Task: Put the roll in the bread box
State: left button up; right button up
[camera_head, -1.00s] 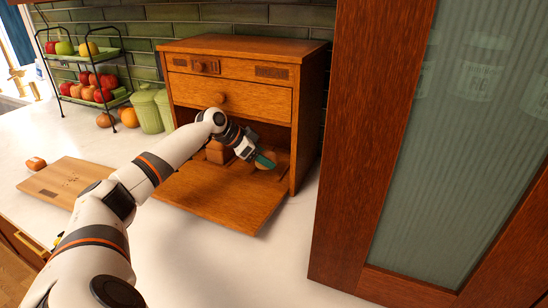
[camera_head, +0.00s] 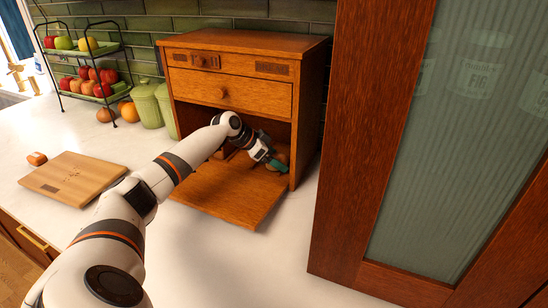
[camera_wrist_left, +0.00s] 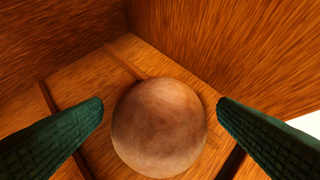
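The bread box (camera_head: 292,97) is a wooden cabinet on the counter, with its lower flap door (camera_head: 238,208) folded down open. The roll (camera_wrist_left: 159,128) is round and brown and sits on the box floor near an inner corner in the left wrist view. In the head view the roll (camera_head: 283,158) is partly hidden behind my left gripper (camera_head: 277,165). My left gripper, with green fingers, is inside the lower compartment; its fingers (camera_wrist_left: 160,115) stand on either side of the roll with small gaps, so it looks open. My right gripper is not in view.
Green canisters (camera_head: 147,106) and a fruit rack (camera_head: 100,90) stand left of the box. A glass-paned cabinet door (camera_head: 345,140) fills the right.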

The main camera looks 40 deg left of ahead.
pick_arm(q)
jog(key=shift+r, duration=0.25)
jog(key=b+v, duration=0.1)
jog(key=v, duration=0.6)
jog(key=shift+f, duration=0.15)
jog(key=shift+s+a+r, duration=0.1)
jog(key=shift+s+r, duration=0.1)
jog(key=shift+r, duration=0.1)
jog(key=shift+s+f, duration=0.1)
